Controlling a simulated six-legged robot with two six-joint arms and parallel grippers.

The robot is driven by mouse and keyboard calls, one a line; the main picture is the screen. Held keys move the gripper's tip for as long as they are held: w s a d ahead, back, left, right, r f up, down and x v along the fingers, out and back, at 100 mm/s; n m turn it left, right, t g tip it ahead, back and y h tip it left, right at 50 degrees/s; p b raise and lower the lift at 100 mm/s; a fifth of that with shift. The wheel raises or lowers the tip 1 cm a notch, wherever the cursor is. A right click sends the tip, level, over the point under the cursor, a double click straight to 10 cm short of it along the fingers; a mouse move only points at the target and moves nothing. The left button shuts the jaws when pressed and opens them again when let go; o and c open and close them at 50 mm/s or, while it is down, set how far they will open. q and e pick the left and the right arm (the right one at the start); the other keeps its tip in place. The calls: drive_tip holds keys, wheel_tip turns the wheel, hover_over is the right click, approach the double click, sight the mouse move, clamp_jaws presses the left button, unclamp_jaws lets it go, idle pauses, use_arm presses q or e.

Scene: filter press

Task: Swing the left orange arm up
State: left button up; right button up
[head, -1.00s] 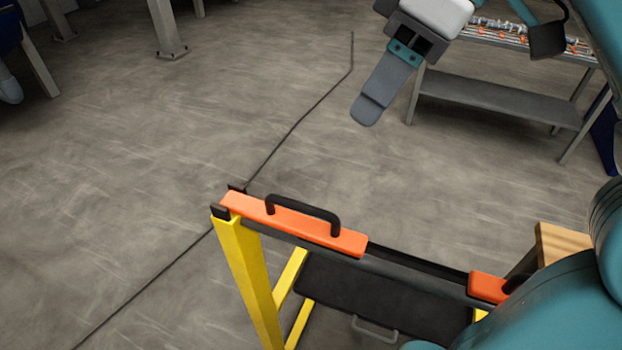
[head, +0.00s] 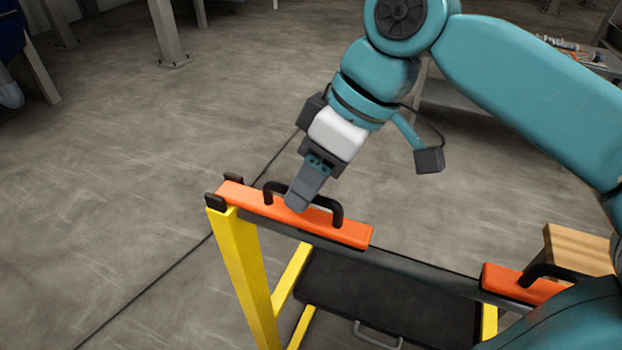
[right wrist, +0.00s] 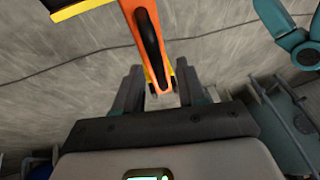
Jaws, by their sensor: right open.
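The left orange arm (head: 345,232) lies flat along the top of the yellow frame (head: 243,270). Its black handle (head: 337,212) rises from it as a low arch. My right gripper (head: 298,200) is over this arm, at the handle, in the head view. In the right wrist view the gripper (right wrist: 157,85) is open. The orange arm's end (right wrist: 147,50) and handle (right wrist: 148,38) show between and beyond its fingers. I cannot tell whether the fingers touch the handle. A second orange arm (head: 508,284) lies at the right end of the frame. My left gripper is not in view.
A dark tray (head: 390,298) with a grey handle sits low inside the frame. A wooden block (head: 575,250) stands at the right. A bench with small parts (head: 580,52) is at the back right. The floor left of the frame is clear.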

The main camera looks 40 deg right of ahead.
drive_tip(key=shift+d, duration=0.15)
clamp_jaws()
drive_tip(key=r+p, duration=0.1)
drive_tip(key=p, duration=0.2)
drive_tip(key=w+r+g+p, duration=0.1)
drive_tip(key=r+p, duration=0.1)
drive_tip(key=p, duration=0.1)
drive_tip(key=w+a+r+g+h+p, duration=0.1)
drive_tip(key=p, duration=0.2)
drive_tip(key=shift+r, duration=0.2)
drive_tip(key=w+r+g+p, duration=0.1)
drive_tip(key=p, duration=0.3)
drive_tip(key=w+a+r+g+h+p, duration=0.1)
drive_tip(key=g+p, duration=0.1)
drive_tip(key=p, duration=0.1)
drive_tip(key=shift+w+r+p, duration=0.1)
drive_tip(key=shift+w+p, duration=0.3)
drive_tip(key=shift+w+a+r+m+g+h+p, duration=0.1)
drive_tip(key=shift+w+a+m+g+h+p, duration=0.1)
drive_tip(key=shift+w+g+p, duration=0.15)
drive_tip(key=shift+w+a+m+g+h+p, duration=0.1)
drive_tip(key=shift+w+g+h+p, duration=0.15)
drive_tip(key=shift+g+p, duration=0.15)
